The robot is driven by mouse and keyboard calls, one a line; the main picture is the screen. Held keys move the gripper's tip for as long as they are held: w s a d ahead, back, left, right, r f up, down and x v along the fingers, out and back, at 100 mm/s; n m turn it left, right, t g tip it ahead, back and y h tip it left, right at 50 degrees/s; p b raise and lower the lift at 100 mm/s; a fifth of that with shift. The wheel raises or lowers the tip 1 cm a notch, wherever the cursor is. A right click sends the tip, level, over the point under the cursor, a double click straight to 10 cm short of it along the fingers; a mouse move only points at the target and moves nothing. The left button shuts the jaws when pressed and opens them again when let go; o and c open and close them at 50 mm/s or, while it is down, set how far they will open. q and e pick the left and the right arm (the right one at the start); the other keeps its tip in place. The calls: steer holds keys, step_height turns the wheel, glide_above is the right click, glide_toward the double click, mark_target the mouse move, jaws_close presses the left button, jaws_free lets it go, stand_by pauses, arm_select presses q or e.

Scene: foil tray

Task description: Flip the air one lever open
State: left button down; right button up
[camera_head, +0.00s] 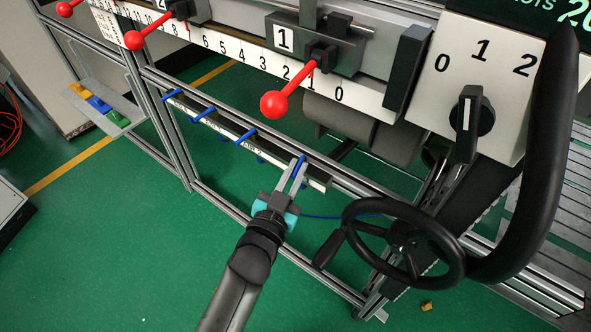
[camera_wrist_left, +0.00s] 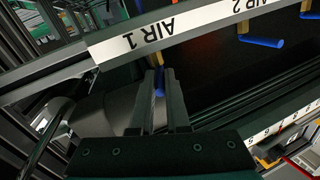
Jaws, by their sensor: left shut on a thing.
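The air one lever is a small blue handle (camera_head: 303,160) at the right end of a rail of blue levers, low on the machine frame. In the left wrist view the blue air one lever (camera_wrist_left: 158,84) shows between the fingers, just below the white "AIR 1" label (camera_wrist_left: 150,40). My left gripper (camera_head: 295,172) is shut on this lever, and in the wrist view its fingers (camera_wrist_left: 161,85) sit on both sides of it. The fingers hide part of the lever. My right gripper is in neither view.
The air two lever (camera_wrist_left: 262,42) and other blue levers (camera_head: 246,136) lie along the rail. A black handwheel (camera_head: 462,262) stands right of my left gripper. A red-knobbed lever (camera_head: 274,104) hangs above. Green floor (camera_head: 130,240) is clear at left.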

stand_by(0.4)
arm_select(q)
steer(key=shift+w+a+r+m+g+h+p, duration=0.1)
steer(key=shift+a+r+m+g+h+p, duration=0.1)
steer(key=shift+m+g+h+p, duration=0.5)
steer(key=shift+w+a+f+m+g+h+p, duration=0.1)
steer(key=shift+a+m+g+h+p, duration=0.15)
steer(key=shift+m+h+p, duration=0.45)
steer(key=shift+w+a+f+m+g+h+p, duration=0.1)
steer(key=shift+m+g+h+p, duration=0.35)
steer(key=shift+h, duration=0.45)
steer(key=c, duration=0.9)
jaws_free()
steer(key=p+v, duration=0.1)
steer(key=v, duration=1.4)
steer(key=shift+s+f+p, duration=0.1)
steer(key=shift+s+p, duration=0.05)
steer(key=shift+p, duration=0.25)
